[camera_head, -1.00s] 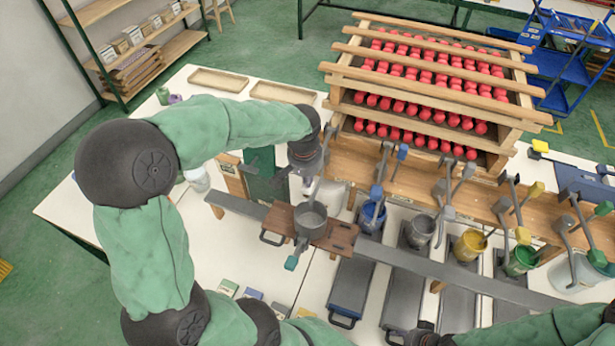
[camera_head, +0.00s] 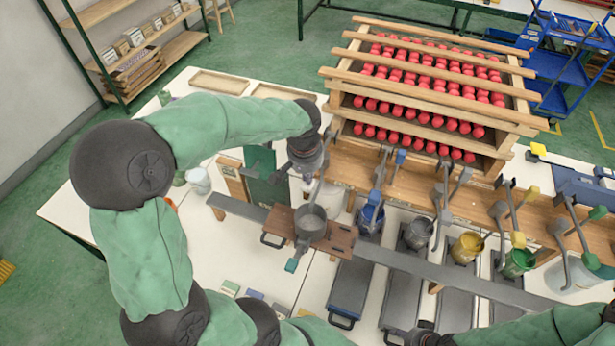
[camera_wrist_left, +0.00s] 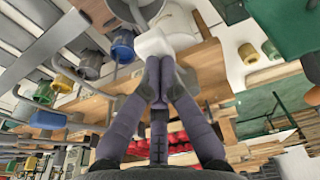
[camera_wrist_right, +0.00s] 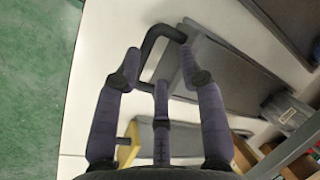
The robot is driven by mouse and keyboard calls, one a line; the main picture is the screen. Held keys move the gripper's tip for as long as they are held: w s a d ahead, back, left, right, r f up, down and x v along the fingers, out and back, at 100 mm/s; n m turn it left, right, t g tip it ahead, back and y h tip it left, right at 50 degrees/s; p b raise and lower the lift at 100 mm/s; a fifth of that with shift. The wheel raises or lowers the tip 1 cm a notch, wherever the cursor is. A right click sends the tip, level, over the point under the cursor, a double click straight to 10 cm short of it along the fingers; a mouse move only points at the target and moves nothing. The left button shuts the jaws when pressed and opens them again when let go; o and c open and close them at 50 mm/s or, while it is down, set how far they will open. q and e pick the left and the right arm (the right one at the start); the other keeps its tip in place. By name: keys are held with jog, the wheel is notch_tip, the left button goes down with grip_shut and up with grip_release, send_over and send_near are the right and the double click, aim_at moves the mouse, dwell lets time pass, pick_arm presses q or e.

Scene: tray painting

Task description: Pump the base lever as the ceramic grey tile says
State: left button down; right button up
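My left gripper (camera_head: 312,178) is at the row of levers, above the grey cup (camera_head: 311,220) on the brown wooden carriage (camera_head: 340,238). In the left wrist view its fingers (camera_wrist_left: 157,68) are closed together against a white block-like knob (camera_wrist_left: 166,36); they largely hide the lever below it. My right gripper (camera_wrist_right: 158,62) is open, its fingers on either side of a black handle (camera_wrist_right: 160,38) on a grey slab at the table's front edge. Small tiles (camera_head: 230,288) lie at the front of the table; their marks are too small to read, and I cannot tell which is ceramic grey.
Pots of blue (camera_head: 371,217), grey (camera_head: 418,232), yellow (camera_head: 466,248) and green paint (camera_head: 518,262) stand in a row, with colour-tipped levers above. A long grey rail (camera_head: 450,280) runs in front. A wooden rack (camera_head: 425,85) of red items stands behind.

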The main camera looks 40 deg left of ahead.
aim_at(308, 186)
pick_arm(q)
jog(key=shift+r+p, duration=1.9)
jog(key=shift+r, duration=1.15)
pick_arm(e)
notch_tip(308, 186, up, 4)
jog(key=shift+r, duration=0.15)
pick_arm(q)
jog(key=shift+f, duration=0.2)
